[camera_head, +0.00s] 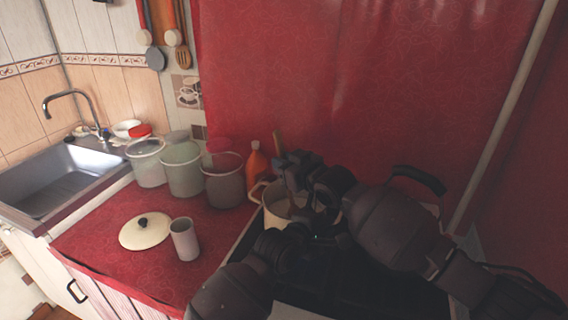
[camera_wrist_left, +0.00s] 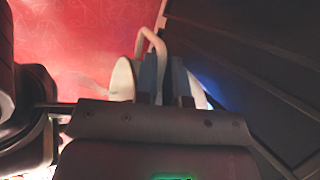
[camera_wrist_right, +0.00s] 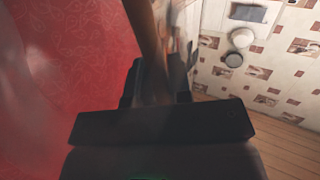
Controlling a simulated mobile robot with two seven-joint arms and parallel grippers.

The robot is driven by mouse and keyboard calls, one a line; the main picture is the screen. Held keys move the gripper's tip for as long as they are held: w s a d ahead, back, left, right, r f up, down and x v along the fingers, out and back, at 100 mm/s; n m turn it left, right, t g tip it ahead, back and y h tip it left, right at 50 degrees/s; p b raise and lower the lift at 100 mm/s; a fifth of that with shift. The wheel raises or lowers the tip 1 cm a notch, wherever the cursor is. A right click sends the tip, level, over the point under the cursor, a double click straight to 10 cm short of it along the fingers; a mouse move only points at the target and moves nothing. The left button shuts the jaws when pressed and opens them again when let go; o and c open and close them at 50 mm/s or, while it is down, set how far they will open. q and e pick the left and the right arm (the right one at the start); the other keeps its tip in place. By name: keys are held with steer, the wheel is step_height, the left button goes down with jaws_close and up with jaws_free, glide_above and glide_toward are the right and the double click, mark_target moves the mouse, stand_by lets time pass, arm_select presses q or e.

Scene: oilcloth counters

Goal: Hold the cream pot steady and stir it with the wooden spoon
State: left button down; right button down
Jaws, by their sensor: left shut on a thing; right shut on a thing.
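The cream pot (camera_head: 273,211) stands on the dark stove, partly hidden behind my arms, with one handle showing on its left. My left gripper (camera_head: 322,226) is at the pot's near right side. In the left wrist view its fingers (camera_wrist_left: 163,82) are shut on the pot's looped handle (camera_wrist_left: 150,42), beside the pale pot wall (camera_wrist_left: 122,82). My right gripper (camera_head: 292,168) is above the pot, shut on the wooden spoon (camera_head: 278,142), whose handle end sticks up past the fingers. The spoon (camera_wrist_right: 148,40) also shows between the right wrist view's fingers. Its lower end is mostly hidden.
A cream lid (camera_head: 135,236) and a grey cup (camera_head: 184,240) are on the red counter (camera_head: 105,226). Several canisters (camera_head: 183,170) and an orange bottle (camera_head: 256,163) stand behind. A sink (camera_head: 45,190) is at left. A red wall covering (camera_head: 360,80) rises behind the stove.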

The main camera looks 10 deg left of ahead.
steer(key=shift+w+a+r, duration=0.1)
steer(key=shift+a+r, duration=0.25)
steer(key=shift+r, duration=1.5)
steer(key=shift+s+a+r, duration=0.1)
steer(key=shift+a+r, duration=0.25)
steer(key=shift+r, duration=1.5)
steer(key=shift+w+a+r, duration=0.1)
steer(key=shift+a+r, duration=0.25)
steer(key=shift+r, duration=1.65)
steer(key=shift+r, duration=2.4)
arm_select(q)
steer(key=c, duration=1.1)
jaws_free()
steer(key=shift+s+d, duration=0.1)
